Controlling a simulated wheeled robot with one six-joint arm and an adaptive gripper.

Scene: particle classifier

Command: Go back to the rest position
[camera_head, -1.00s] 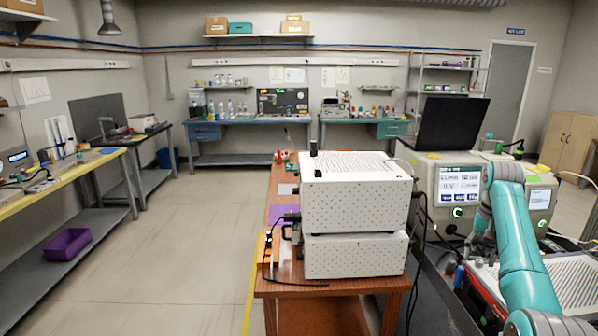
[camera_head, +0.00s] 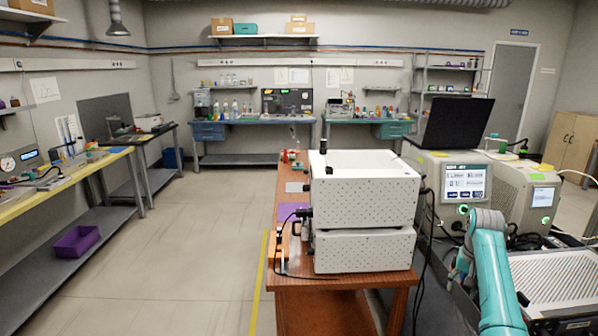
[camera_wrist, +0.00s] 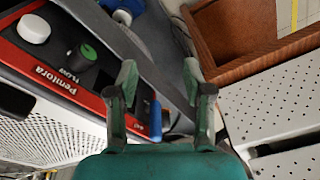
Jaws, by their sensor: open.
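My gripper (camera_wrist: 160,78) is open in the wrist view, its two fingers spread apart with nothing between them. Below it in that view are a grey surface and the red and black front of a device marked "Pentora FLOW" (camera_wrist: 65,75). In the head view my teal arm is folded at the lower right. The fingers cannot be made out clearly there.
White perforated boxes (camera_head: 365,190) are stacked on a wooden table (camera_head: 340,283) left of my arm. Instruments with lit screens (camera_head: 464,182) and a black laptop (camera_head: 456,122) stand behind the arm. Open floor (camera_head: 190,240) lies to the left, with a purple bin (camera_head: 77,241) on a low shelf.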

